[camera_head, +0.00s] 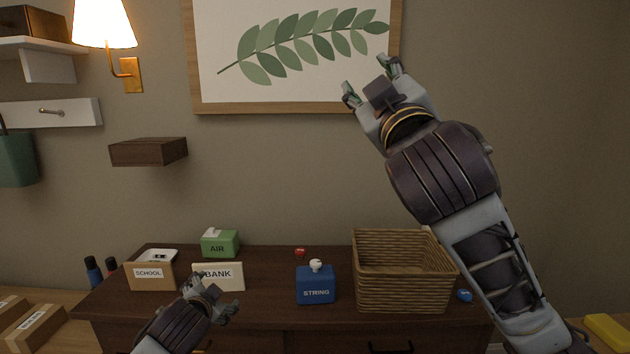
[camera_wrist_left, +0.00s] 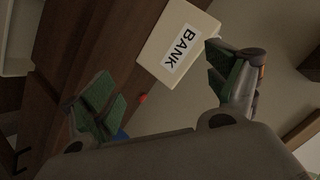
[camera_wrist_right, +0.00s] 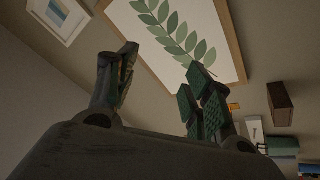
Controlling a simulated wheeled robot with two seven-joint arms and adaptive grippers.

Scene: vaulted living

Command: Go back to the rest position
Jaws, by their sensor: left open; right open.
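My right gripper (camera_head: 371,82) is raised high in front of the leaf picture on the wall, open and empty. Its spread fingers also show in the right wrist view (camera_wrist_right: 160,92), with nothing between them. My left gripper (camera_head: 213,297) is low, near the front of the dresser and in front of the BANK box, open. In the left wrist view its fingers (camera_wrist_left: 165,95) are apart with nothing held between them. The cream BANK box (camera_head: 219,277) stands upright on the dresser; it also shows in the left wrist view (camera_wrist_left: 178,45). I cannot tell whether the left gripper touches it.
The dark dresser (camera_head: 270,290) holds a SCHOOL box (camera_head: 151,276), a green AIR box (camera_head: 220,243), a blue STRING box (camera_head: 316,286) and a wicker basket (camera_head: 403,290). A wall lamp (camera_head: 104,25), a small shelf (camera_head: 148,152) and the leaf picture (camera_head: 295,106) are on the wall.

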